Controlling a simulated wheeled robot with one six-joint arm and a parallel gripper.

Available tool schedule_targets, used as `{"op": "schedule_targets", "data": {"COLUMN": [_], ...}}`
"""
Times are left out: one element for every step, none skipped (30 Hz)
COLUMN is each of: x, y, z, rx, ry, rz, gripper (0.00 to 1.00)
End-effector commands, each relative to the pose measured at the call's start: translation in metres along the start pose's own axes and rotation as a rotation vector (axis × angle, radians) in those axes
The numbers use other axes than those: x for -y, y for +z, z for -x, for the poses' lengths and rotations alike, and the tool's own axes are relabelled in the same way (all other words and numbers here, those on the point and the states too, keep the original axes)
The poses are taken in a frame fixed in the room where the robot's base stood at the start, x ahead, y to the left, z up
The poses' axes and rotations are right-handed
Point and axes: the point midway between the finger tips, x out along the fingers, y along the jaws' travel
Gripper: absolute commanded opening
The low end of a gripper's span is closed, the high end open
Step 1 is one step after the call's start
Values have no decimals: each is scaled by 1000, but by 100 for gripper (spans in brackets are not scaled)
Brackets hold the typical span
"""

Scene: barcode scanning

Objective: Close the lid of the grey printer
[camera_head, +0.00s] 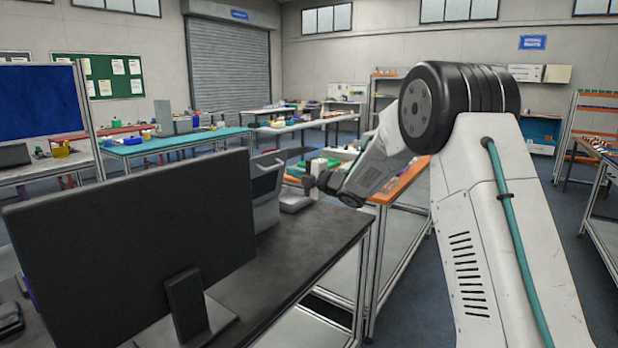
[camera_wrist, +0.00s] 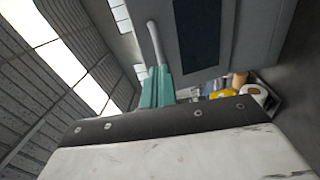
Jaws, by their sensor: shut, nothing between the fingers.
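The grey printer (camera_head: 266,195) stands on the dark table, just right of the monitor's edge in the head view. The monitor hides part of it. A grey panel with a dark window (camera_wrist: 250,45) fills the upper right of the wrist view; it looks like part of the printer. I cannot tell the lid's exact angle. My gripper (camera_head: 308,182) is beside the printer, on its right, in the head view. In the wrist view my gripper's teal fingers (camera_wrist: 157,88) are shut and empty, close to the panel. I cannot tell whether they touch it.
A large black monitor (camera_head: 130,225) stands at the front left of the dark table (camera_head: 310,240). An orange-topped table (camera_head: 392,190) is just beyond it. Yellow and white items (camera_wrist: 240,92) show below the panel in the wrist view. The table's front right is clear.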

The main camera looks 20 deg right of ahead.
Motion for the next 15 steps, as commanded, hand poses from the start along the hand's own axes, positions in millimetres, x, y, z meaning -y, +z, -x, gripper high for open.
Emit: {"op": "schedule_targets", "data": {"x": [1,0,1,0,1,1,0,0,0,0,0,0,0,0,0], "y": [-1,-1,-1,-1,-1,-1,-1,-1,-1,0,0,0,0,0,0], "z": [-10,-15,-21,-25,-28,-32,-34,-36,-38,-40,-40,-41,-41,-41,-41], "rx": [-2,-2,-2,-2,-1,-1,-1,-1,0,0,0,0,1,1,1], "ry": [-1,0,0,0,-1,-1,0,0,0,0,0,0,0,0,-1], "rz": [0,1,1,1,0,0,0,0,0,0,-1,-1,-1,-1,-1], "gripper": [0,0,0,0,0,0,0,0,0,0,0,0,0,0,0]}}
